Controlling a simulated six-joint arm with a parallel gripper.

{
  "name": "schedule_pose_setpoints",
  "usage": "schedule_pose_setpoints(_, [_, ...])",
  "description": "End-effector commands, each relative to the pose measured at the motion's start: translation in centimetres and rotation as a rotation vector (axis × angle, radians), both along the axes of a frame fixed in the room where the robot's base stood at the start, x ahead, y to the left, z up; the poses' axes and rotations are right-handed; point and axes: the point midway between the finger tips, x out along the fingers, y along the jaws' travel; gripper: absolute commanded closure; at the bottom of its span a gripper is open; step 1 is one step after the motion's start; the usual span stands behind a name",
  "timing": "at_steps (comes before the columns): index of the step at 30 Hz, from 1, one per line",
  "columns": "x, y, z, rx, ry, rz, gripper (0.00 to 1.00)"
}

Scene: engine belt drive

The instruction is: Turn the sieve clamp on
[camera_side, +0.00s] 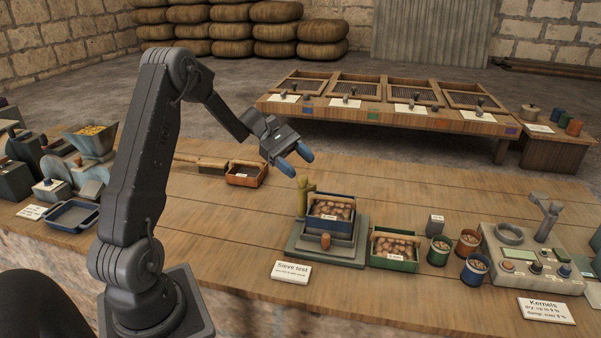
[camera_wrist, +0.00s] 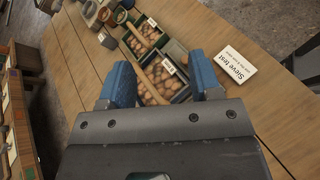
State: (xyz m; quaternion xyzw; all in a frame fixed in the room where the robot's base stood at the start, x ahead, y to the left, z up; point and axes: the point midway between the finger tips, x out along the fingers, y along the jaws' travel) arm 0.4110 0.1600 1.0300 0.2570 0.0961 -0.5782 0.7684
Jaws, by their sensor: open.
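The sieve test stand (camera_side: 293,247) is a grey-green base on the bench, behind a card reading "Sieve test" (camera_side: 291,272). A dark blue sieve box (camera_side: 331,226) full of brown nuts sits on it. An olive-yellow upright post (camera_side: 301,199), which looks like the sieve clamp, stands at the box's left; its setting is unclear. A brown knob (camera_side: 326,241) is at the front. My gripper (camera_side: 295,160) is open and empty, above the post, with blue fingertips apart. In the wrist view, a tan bar (camera_wrist: 146,82) crosses beside the nuts between the fingers (camera_wrist: 161,80).
A green crate of nuts (camera_side: 394,250) stands right of the stand, with several small cups beyond it. A kernel tester (camera_side: 530,262) is farther right. An orange tray (camera_side: 246,175) lies behind left.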

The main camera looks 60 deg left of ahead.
Motion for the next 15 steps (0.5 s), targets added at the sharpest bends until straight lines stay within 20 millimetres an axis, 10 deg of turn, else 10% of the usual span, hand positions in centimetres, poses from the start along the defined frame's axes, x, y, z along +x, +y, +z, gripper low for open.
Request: schedule_pose_setpoints(15, [-3.0, -8.5, 4.4, 0.336, -0.101, -0.292, 0.42])
